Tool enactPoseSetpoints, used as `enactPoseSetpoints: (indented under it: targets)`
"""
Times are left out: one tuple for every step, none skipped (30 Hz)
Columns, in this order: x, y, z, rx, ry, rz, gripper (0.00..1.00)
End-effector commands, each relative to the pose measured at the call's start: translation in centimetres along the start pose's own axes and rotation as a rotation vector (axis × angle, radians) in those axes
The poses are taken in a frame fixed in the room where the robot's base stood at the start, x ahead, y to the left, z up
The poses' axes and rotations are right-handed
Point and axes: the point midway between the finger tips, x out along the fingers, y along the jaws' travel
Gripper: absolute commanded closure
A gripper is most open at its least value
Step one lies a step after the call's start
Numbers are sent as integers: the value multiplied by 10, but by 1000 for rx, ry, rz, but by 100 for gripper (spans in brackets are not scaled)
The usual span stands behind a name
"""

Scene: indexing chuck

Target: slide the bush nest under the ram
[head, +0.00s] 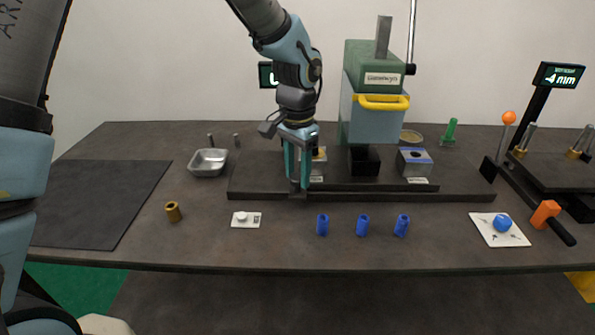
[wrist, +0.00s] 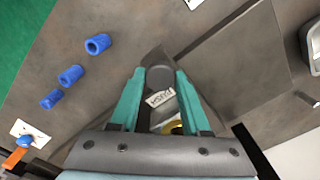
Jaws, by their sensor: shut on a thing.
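My gripper (head: 298,186) is low at the left part of the dark slide base (head: 465,187). In the wrist view my gripper (wrist: 160,80) is shut on a dark rounded grip (wrist: 160,76). Behind the grip are a white label reading BUSH (wrist: 160,97) and a brass ring (wrist: 174,128), partly hidden by my fingers. In the head view the bush nest (head: 319,168) shows only in part behind my fingers, left of the press. The press (head: 375,118) has a dark block (head: 364,160) below its head, apparently the ram. The nest is left of this block, not under it.
A second nest with a blue top (head: 414,162) stands right of the ram. A metal tray (head: 208,162) is at left. An orange-handled tool (head: 546,213) lies at right.

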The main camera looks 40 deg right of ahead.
Motion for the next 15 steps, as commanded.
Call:
enactPoseSetpoints:
  targets:
    - [0,0,0,0,1,0,100]
    - [0,0,0,0,1,0,100]
    - [0,0,0,0,1,0,100]
    - [0,0,0,0,1,0,100]
    - [0,0,0,0,1,0,100]
    - [-1,0,0,0,1,0,100]
    - [0,0,-1,0,1,0,100]
    - [0,1,-1,0,1,0,100]
    - [0,3,-3,1,1,0,100]
    - [0,5,-5,2,1,0,100]
    - [0,8,-8,2,2,0,100]
    - [0,12,-13,3,4,0,100]
    - [0,16,-17,5,5,0,100]
    - [0,20,-21,5,5,0,100]
    - [0,25,-26,5,5,0,100]
